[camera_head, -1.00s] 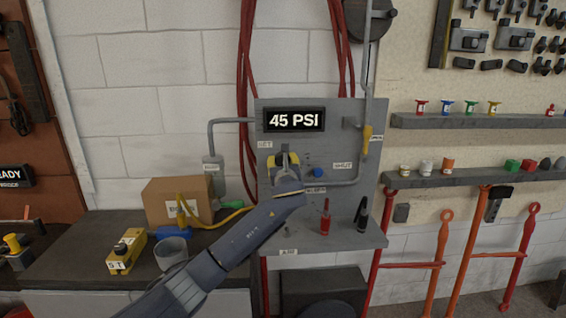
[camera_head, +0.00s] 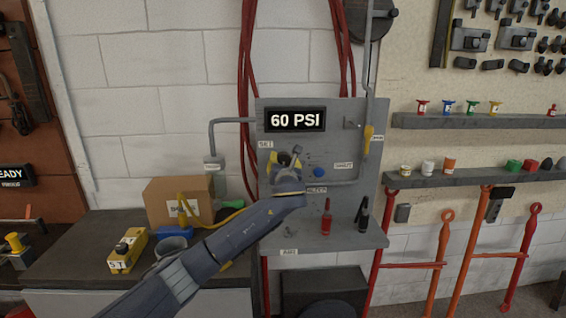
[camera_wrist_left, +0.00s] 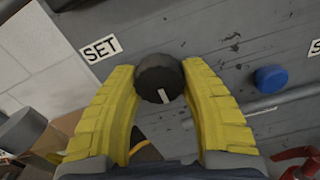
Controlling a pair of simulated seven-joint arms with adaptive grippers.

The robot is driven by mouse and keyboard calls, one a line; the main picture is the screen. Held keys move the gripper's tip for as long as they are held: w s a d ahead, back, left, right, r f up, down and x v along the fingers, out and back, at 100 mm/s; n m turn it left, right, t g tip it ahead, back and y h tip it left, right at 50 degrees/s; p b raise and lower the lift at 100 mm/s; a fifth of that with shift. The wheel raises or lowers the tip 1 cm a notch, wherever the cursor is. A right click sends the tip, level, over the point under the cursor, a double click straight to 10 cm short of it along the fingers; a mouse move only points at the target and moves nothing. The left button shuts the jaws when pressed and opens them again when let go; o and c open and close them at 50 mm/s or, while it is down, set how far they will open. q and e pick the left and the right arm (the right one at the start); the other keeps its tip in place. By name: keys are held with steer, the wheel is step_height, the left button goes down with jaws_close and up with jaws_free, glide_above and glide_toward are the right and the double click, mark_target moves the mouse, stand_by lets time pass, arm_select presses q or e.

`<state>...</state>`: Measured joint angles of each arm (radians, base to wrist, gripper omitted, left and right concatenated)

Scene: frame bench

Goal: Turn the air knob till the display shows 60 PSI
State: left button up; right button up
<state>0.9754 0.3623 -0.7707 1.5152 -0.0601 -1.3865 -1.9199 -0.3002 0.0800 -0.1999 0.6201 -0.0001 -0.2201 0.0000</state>
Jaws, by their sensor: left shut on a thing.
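The display (camera_head: 295,119) on the grey panel reads 60 PSI. The air knob (camera_wrist_left: 159,78) is black and round with a white mark, beside the SET label (camera_wrist_left: 101,48) in the left wrist view. My left gripper (camera_wrist_left: 160,72) has its yellow fingers on either side of the knob and is shut on it. In the head view my left gripper (camera_head: 286,162) is at the panel below the display and mostly covers the knob. My right gripper is not in view.
A blue button (camera_head: 319,172) sits right of the knob, also in the left wrist view (camera_wrist_left: 271,78). A yellow lever (camera_head: 368,134) is at the panel's right. A red bottle (camera_head: 326,217) and a black one (camera_head: 362,214) stand on the ledge below. A cardboard box (camera_head: 170,203) stands at left.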

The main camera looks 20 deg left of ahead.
arm_select(q)
steer(key=shift+f, duration=0.2)
steer(key=o, duration=1.2)
steer(key=shift+r, duration=0.1)
steer(key=v, duration=1.2)
